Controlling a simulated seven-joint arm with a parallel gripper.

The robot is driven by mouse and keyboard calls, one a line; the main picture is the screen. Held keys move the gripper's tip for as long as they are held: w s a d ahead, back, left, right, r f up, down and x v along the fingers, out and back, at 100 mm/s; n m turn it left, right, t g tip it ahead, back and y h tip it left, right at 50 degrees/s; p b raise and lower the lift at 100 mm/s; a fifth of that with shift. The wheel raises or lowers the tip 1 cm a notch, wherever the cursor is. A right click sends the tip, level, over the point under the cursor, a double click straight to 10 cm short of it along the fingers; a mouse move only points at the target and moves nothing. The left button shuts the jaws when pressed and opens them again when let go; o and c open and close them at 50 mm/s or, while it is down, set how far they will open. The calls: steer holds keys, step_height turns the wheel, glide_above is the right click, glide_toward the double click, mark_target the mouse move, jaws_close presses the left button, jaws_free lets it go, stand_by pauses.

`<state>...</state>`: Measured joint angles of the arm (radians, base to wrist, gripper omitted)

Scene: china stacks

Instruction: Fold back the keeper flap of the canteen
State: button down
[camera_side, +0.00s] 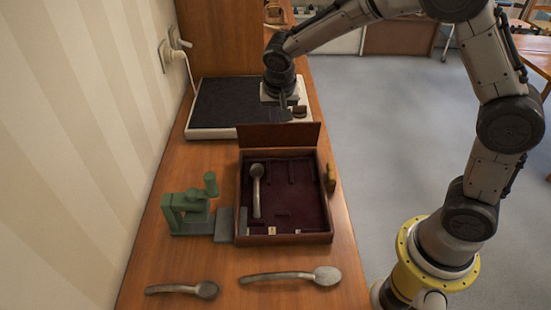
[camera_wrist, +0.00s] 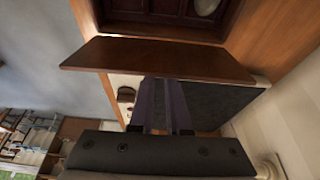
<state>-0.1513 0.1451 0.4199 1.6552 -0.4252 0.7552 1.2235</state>
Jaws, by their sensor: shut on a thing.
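The canteen (camera_side: 243,205) is an open dark wooden box with a maroon lining. It stands on the counter, and a spoon (camera_side: 257,190) lies in its left part. Its keeper flap (camera_side: 262,135) is a flat brown board standing raised along the far edge; in the wrist view the flap (camera_wrist: 150,58) lies across the top middle. My gripper (camera_side: 283,118) is at the flap's far, upper edge. In the wrist view my gripper (camera_wrist: 165,84) has its fingers close together at that edge, shut on the flap. The fingertips' exact contact is hidden by the flap.
A green stand (camera_side: 188,212) and grey block (camera_side: 224,224) are at the left. Spoons (camera_side: 325,276) (camera_side: 206,290) lie in front. A wall borders the left.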

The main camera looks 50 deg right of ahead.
steer(key=shift+w+d, duration=0.15)
steer(key=shift+d, duration=0.05)
steer(key=c, duration=0.8)
jaws_free()
steer(key=shift+a, duration=0.1)
steer(key=shift+v, duration=3.05)
